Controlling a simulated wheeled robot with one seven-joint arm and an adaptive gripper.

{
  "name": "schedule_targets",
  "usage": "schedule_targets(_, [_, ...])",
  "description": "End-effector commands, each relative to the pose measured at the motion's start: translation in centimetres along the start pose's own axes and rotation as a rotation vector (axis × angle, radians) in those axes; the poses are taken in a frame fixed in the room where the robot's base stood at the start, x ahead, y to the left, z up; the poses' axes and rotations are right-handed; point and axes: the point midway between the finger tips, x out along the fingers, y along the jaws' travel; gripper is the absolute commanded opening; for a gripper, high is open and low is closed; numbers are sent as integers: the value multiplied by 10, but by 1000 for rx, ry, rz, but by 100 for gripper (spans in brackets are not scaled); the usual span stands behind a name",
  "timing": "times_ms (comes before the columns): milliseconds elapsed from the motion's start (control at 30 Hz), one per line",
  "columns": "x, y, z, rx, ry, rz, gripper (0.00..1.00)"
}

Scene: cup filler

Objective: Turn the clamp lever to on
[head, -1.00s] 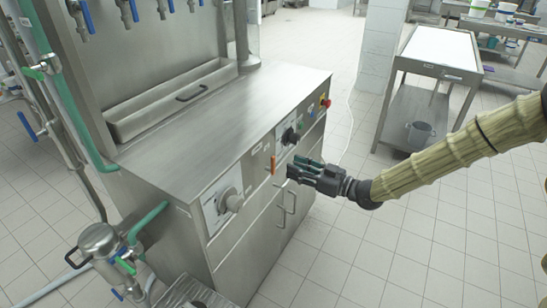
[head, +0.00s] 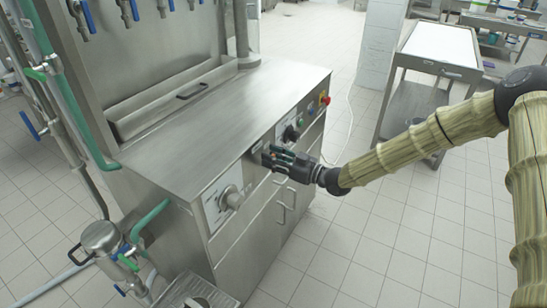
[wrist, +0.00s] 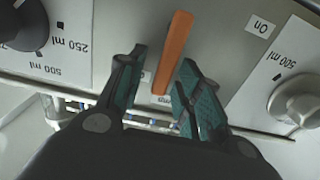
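The clamp lever is an orange bar (wrist: 173,52) on the grey front panel, seen upright with a slight tilt in the wrist view. Its lower end lies between my gripper's two fingers. An "On" label (wrist: 260,27) is to the right of the lever in the wrist view. My gripper (wrist: 157,90) is open, with one teal-padded finger on each side of the lever and gaps visible. In the head view my gripper (head: 268,156) is at the cabinet's front panel and hides the lever.
A dial knob (wrist: 300,103) is right of the lever and a dark knob (wrist: 25,27) left of it in the wrist view. The steel cabinet top (head: 215,115) is bare. A red button (head: 325,99) is at the panel's far end. A steel trolley (head: 437,45) stands behind.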

Motion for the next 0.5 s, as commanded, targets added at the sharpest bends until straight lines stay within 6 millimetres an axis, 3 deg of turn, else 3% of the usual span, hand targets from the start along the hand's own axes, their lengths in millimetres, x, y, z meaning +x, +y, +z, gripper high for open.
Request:
schedule_targets(33, [0, 0, 0, 0, 0, 0, 29])
schedule_targets(200, [0, 0, 0, 0, 0, 0, 0])
schedule_targets(500, [-1, 0, 1, -12, 0, 0, 0])
